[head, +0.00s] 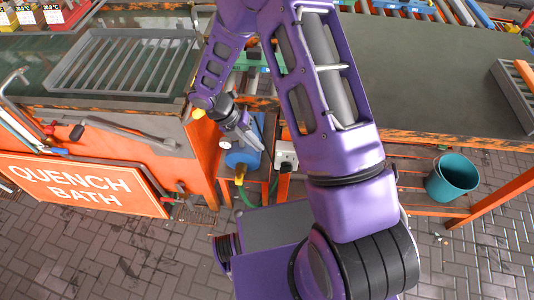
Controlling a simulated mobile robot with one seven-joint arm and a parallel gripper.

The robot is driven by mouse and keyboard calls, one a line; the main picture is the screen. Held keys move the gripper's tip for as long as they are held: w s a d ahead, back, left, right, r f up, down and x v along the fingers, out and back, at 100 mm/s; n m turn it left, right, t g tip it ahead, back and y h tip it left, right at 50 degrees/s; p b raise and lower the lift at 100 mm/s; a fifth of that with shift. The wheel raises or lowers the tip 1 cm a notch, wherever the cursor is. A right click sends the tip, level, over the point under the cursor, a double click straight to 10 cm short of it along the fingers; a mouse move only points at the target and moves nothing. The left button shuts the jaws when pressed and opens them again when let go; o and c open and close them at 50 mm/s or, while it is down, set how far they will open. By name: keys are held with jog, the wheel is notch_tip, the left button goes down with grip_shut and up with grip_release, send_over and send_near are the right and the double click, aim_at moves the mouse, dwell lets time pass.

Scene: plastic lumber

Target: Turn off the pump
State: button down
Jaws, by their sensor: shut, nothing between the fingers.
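In the head view, a blue cylindrical body (242,160), which looks like the pump, sits low between the quench bath and the bench on the right. A yellow fitting and a green hose (247,193) come off its lower end. A white socket or switch box (286,157) is mounted on the orange frame just right of it. Its switch position is too small to tell. My gripper (252,139) is shut and empty, pointing down and right, just above the blue body and left of the white box. I cannot tell whether it touches the pump. My arm hides part of the area.
The orange quench bath (85,187) with its sign stands at left, with a grey rack (122,62) on top. Its front carries pipes and levers (125,133). The dark bench top (430,75) at right is mostly clear. A teal bucket (453,178) sits on the slatted shelf below.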

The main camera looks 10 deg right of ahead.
aim_at(281, 171)
jog(key=x, duration=1.3)
jog(key=shift+b, duration=0.4)
jog(key=shift+a+f+g+h+b, duration=0.2)
jog(key=shift+f+g+h+b, duration=0.15)
jog(key=shift+h+b, duration=0.3)
jog(key=shift+a+f, duration=0.1)
jog(key=shift+f, duration=0.1)
notch_tip(281, 171, down, 2)
jog(key=b, duration=0.3)
jog(key=shift+w+a+f, duration=0.1)
jog(key=shift+a+f, duration=0.1)
jog(key=shift+d+f, duration=0.1)
jog(key=shift+f, duration=0.15)
jog(key=shift+r, duration=0.1)
dwell(0.4)
